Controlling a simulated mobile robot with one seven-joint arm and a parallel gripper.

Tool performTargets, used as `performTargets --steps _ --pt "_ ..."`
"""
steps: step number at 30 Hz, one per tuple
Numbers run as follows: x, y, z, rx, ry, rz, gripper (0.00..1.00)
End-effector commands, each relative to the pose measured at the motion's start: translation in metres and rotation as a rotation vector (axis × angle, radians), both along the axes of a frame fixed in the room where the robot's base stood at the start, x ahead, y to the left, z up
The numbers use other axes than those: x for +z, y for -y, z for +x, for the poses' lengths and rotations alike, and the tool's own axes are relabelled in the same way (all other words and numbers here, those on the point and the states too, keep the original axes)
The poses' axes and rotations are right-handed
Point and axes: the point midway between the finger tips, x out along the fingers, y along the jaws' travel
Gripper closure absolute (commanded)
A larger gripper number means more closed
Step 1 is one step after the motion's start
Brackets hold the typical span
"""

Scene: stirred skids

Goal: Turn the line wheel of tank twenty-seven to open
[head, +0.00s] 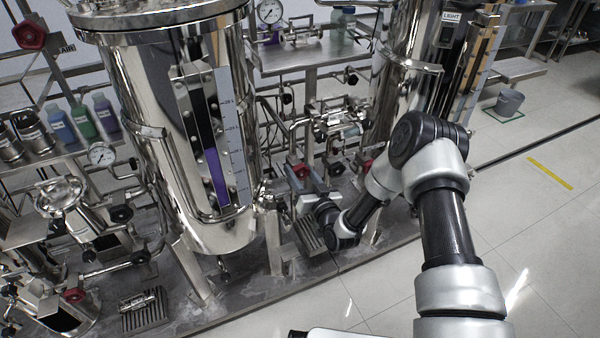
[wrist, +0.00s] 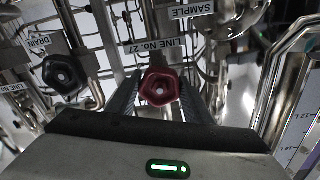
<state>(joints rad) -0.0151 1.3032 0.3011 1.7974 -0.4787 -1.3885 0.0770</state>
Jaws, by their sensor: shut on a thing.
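The line wheel (wrist: 160,88) is a small red lobed handwheel in the middle of the wrist view. A tag reading "LINE No. 27" (wrist: 152,46), upside down in the picture, sits just beyond it. My gripper (wrist: 159,92) has one dark finger on each side of the wheel and is shut on it. In the head view my gripper (head: 304,204) reaches in low among the pipes, right of the big steel tank (head: 150,130).
A black handwheel (wrist: 64,75) by a "DRAIN" tag (wrist: 39,41) stands left of my fingers. A "SAMPLE" tag (wrist: 191,10) is above. Pipes crowd both sides. A second tank (head: 400,85) stands behind my arm. The tiled floor (head: 540,230) at right is clear.

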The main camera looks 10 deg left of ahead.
Motion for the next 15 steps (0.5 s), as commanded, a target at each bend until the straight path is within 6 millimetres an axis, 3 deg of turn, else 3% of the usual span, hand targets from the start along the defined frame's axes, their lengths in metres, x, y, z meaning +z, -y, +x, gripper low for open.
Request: performTargets --steps 15 --pt "-0.001 0.0012 -0.0003 -0.001 0.106 -0.163 0.76"
